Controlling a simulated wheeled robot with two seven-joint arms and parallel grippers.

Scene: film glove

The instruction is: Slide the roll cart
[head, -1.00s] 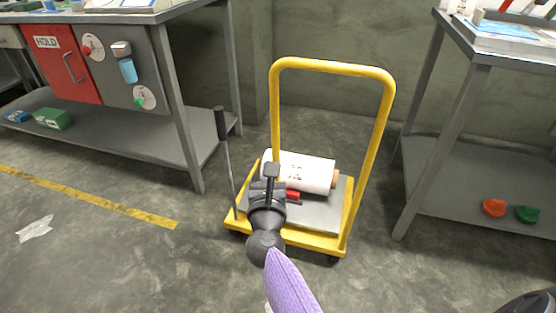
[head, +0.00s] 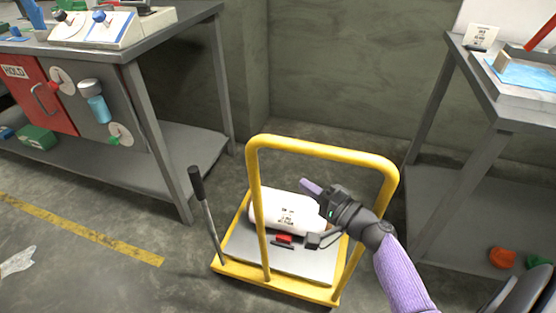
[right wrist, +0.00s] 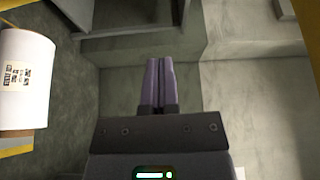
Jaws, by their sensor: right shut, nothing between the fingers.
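The roll cart (head: 283,282) is a low yellow trolley with a grey deck and a tall yellow hoop handle (head: 320,148). It stands on the floor between two benches. A white roll (head: 280,209) with a printed label lies on the deck, and it also shows at the left edge of the right wrist view (right wrist: 24,80). My right gripper (head: 308,187) is over the cart, within the outline of the hoop handle and close to the roll. Its purple fingers (right wrist: 158,82) are together and empty. I cannot tell whether it touches the handle.
A black-gripped lever (head: 205,210) rises at the cart's left front corner. A small red item (head: 284,238) lies on the deck. A bench (head: 150,95) stands left, another bench (head: 480,100) right, and a wall (head: 350,70) behind. Floor with a yellow line (head: 90,233) is open at left.

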